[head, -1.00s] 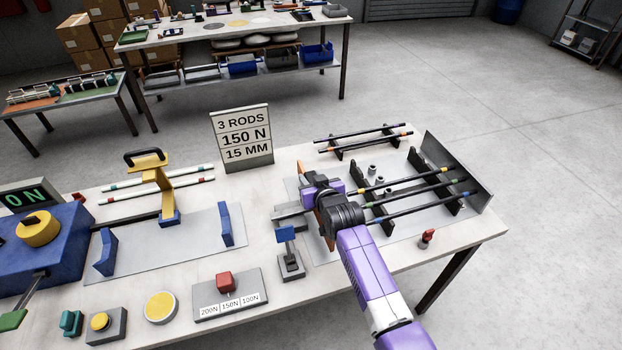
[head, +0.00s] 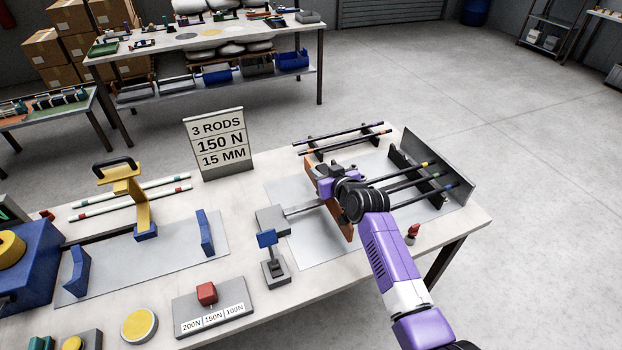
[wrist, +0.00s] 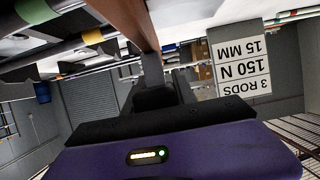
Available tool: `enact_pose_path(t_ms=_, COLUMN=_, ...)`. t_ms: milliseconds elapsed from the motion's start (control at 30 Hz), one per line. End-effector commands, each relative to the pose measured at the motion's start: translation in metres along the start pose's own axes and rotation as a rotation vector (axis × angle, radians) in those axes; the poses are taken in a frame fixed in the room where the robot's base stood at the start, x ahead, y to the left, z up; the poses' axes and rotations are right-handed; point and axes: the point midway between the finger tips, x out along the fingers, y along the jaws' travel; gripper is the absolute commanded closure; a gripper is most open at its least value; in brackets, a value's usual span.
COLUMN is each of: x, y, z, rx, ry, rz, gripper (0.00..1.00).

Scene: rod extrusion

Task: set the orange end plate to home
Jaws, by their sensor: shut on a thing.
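The orange end plate (head: 342,228) stands upright across the rod fixture at the right of the table, partly hidden by my wrist. It also shows as a brown-orange bar at the top of the wrist view (wrist: 128,20). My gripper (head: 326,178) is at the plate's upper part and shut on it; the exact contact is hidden. A grey shaft (head: 304,209) joins the plate's side to a grey block (head: 271,220) on the left. Dark rods with coloured bands (head: 408,174) run from near the plate through dark notched supports towards a grey end wall (head: 440,168).
A blue-topped lever (head: 267,240) stands in front of the grey block. A small red-topped part (head: 412,232) is near the front right edge. Spare rods (head: 340,138) lie on a rack behind. A sign (head: 219,143) reads 3 RODS, 150 N, 15 MM.

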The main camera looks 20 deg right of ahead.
Motion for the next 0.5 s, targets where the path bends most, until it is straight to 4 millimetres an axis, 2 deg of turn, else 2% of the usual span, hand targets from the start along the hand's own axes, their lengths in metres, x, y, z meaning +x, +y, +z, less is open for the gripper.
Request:
enact_pose_path(t_ms=233, x=-0.0002, y=0.0001, z=0.0011, rx=0.001, ry=-0.001, rz=0.0, gripper=1.0)
enact_pose_path(t_ms=267, x=-0.0002, y=0.0001, z=0.0011, rx=0.001, ry=-0.002, rz=0.0, gripper=0.65)
enact_pose_path(t_ms=300, x=-0.0002, y=0.0, z=0.0011, rx=0.001, ry=-0.002, rz=0.0, gripper=0.57)
enact_pose_path(t_ms=367, x=-0.0002, y=-0.0001, z=0.001, rx=0.001, ry=-0.001, rz=0.0, gripper=0.46)
enact_pose_path(t_ms=500, x=-0.0001, y=-0.0004, z=0.0006, rx=0.0, ry=-0.001, rz=0.0, gripper=0.45)
